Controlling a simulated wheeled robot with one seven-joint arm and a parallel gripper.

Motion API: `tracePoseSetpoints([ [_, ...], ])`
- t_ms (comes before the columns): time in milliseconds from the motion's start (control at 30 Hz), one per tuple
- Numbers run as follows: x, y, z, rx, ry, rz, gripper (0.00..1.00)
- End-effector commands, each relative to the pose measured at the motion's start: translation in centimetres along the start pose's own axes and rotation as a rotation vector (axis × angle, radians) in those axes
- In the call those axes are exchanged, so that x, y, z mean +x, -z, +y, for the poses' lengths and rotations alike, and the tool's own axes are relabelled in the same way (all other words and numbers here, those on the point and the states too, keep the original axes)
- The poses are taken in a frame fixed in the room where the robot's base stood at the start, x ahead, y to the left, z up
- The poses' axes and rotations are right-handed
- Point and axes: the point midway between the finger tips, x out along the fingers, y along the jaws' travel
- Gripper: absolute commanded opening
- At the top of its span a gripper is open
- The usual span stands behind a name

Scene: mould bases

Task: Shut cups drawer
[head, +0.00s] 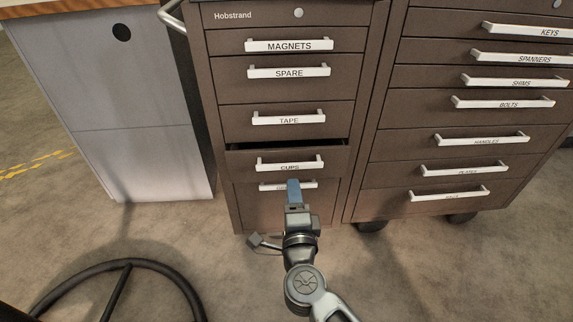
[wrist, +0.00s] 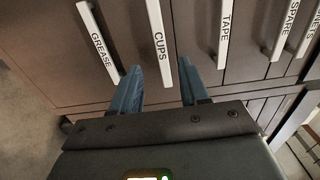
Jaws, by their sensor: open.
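The cups drawer (head: 242,163) is in the left brown cabinet, below the tape drawer. It stands partly open, with a dark gap above its front. Its white handle labelled CUPS (head: 290,164) also shows in the wrist view (wrist: 158,42). My gripper (head: 294,184) is in front of the drawer, just below the CUPS handle in the head view. In the wrist view its two blue fingers (wrist: 160,80) are apart, with the lower end of the CUPS handle seen between them. I cannot tell whether they touch the drawer.
A drawer labelled GREASE (wrist: 98,45) is beside the cups drawer in the wrist view; my gripper partly hides its handle in the head view. The tape drawer (head: 235,121) above looks shut. A second cabinet (head: 400,145) stands right, a grey cabinet (head: 120,100) left.

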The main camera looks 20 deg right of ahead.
Motion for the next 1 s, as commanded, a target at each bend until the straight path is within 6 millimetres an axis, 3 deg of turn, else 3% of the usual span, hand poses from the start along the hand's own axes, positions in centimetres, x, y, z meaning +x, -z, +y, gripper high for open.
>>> tracePoseSetpoints([
  [533, 6.9, 0.0, 0.1, 0.001, 0.001, 0.002, 0.45],
  [933, 7.7, 0.0, -0.1, 0.001, 0.000, 0.001, 0.45],
  [1000, 7.7, 0.0, -0.1, 0.001, 0.000, 0.001, 0.38],
])
